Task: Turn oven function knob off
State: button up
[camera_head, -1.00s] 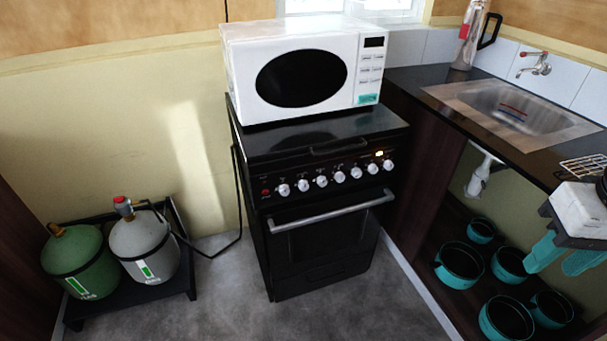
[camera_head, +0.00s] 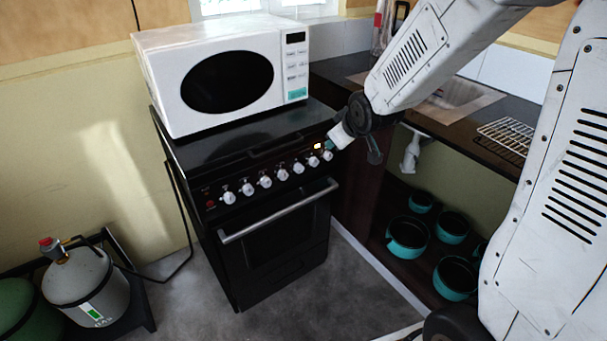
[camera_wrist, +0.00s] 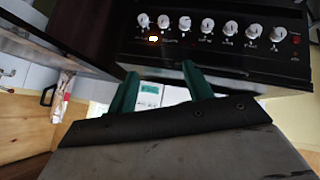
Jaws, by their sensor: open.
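The black oven (camera_head: 275,235) stands below the microwave, with a row of several white knobs on its front panel. The rightmost knob (camera_head: 328,155) is close to my gripper (camera_head: 331,144) in the head view. I cannot tell which knob is the function knob.
A white microwave (camera_head: 230,75) sits on the oven's top. The oven handle (camera_head: 280,212) juts out below the knobs. A dark counter (camera_head: 470,130) with open shelves holding teal pots (camera_head: 407,237) is at the right. Gas bottles (camera_head: 85,280) stand at the lower left.

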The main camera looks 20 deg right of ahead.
jog(key=w+f+n+t, duration=0.2)
jog(key=w+f, duration=0.4)
jog(key=n+t+y, duration=0.2)
jog(key=t+y, duration=0.1)
jog(key=t, duration=0.1)
send_near(301, 170)
notch_tip(301, 170, up, 3)
jog(key=w+d, duration=0.1)
jog(key=w, duration=0.2)
notch_tip(301, 170, down, 5)
jog(key=s+n+t+y, duration=0.2)
jog(key=s, duration=0.1)
jog(key=x, duration=0.7)
jog(key=shift+w+a+f, duration=0.15)
jog(key=shift+w+a, duration=0.1)
jog(key=shift+w, duration=0.1)
jog(key=c, duration=1)
